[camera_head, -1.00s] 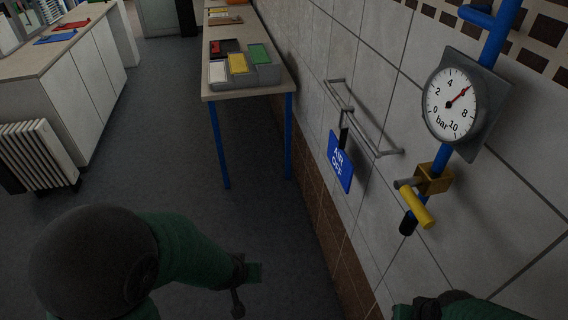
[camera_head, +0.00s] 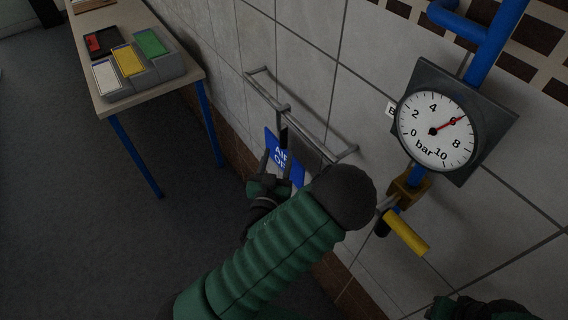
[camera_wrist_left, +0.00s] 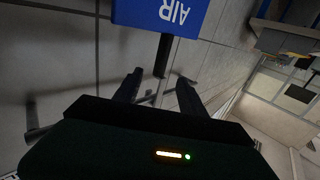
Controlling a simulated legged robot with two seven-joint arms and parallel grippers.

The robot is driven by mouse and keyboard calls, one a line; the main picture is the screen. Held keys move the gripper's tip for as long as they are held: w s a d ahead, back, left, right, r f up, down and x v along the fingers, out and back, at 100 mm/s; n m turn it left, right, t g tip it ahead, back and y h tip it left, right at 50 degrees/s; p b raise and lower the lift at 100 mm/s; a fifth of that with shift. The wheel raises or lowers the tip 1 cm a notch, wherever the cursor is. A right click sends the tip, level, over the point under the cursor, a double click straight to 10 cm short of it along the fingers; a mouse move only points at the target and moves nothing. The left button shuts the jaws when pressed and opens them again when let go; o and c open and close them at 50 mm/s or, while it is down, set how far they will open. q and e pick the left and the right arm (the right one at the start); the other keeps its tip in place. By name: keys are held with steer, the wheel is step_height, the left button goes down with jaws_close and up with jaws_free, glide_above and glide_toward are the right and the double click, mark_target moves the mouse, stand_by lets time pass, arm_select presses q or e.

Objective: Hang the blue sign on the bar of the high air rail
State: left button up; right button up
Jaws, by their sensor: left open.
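The blue sign (camera_head: 275,150), lettered in white, hangs below a metal wall rail (camera_head: 318,130), its black strap (camera_head: 284,118) reaching up to the bar. My left gripper (camera_head: 277,176) is open at the sign's lower part, which it partly hides. In the left wrist view the sign (camera_wrist_left: 163,13) is at the top, upside down, with the black strap (camera_wrist_left: 163,55) running down the picture between the open fingers (camera_wrist_left: 157,92). I cannot tell whether the fingers touch it. Part of my right arm shows at the lower right; its fingers cannot be made out.
A pressure gauge (camera_head: 437,130) on a blue pipe (camera_head: 500,40) is on the wall right of the rail. Below it a yellow-handled valve (camera_head: 405,232) sticks out. A table (camera_head: 190,75) with a stepped grey holder (camera_head: 145,85) of coloured plates stands at left. Floor is clear.

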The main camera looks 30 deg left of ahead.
mark_target(283, 137)
arm_select(q)
steer(key=p+x, duration=0.1)
steer(key=x, duration=0.4)
steer(key=a+p+x, duration=0.1)
steer(key=x, duration=0.4)
steer(key=shift+w+a+f, duration=0.1)
steer(key=shift+a+f, duration=0.05)
steer(key=shift+f, duration=0.05)
steer(key=shift+d+r, duration=0.2)
steer(key=shift+d, duration=0.55)
steer(key=shift+d+r, duration=0.1)
steer(key=shift+d, duration=0.15)
steer(key=shift+c, duration=1.2)
steer(key=shift+d, duration=0.1)
steer(key=shift+c, duration=2.6)
steer(key=shift+a, duration=0.4)
steer(key=shift+c, duration=1.1)
steer(key=shift+a+f, duration=0.25)
steer(key=shift+a, duration=0.1)
jaws_close()
steer(key=shift+d, duration=0.4)
arm_select(e)
steer(key=shift+d+v, duration=0.2)
steer(key=shift+v, duration=1.1)
steer(key=shift+w+r, duration=0.1)
steer(key=shift+w, duration=0.05)
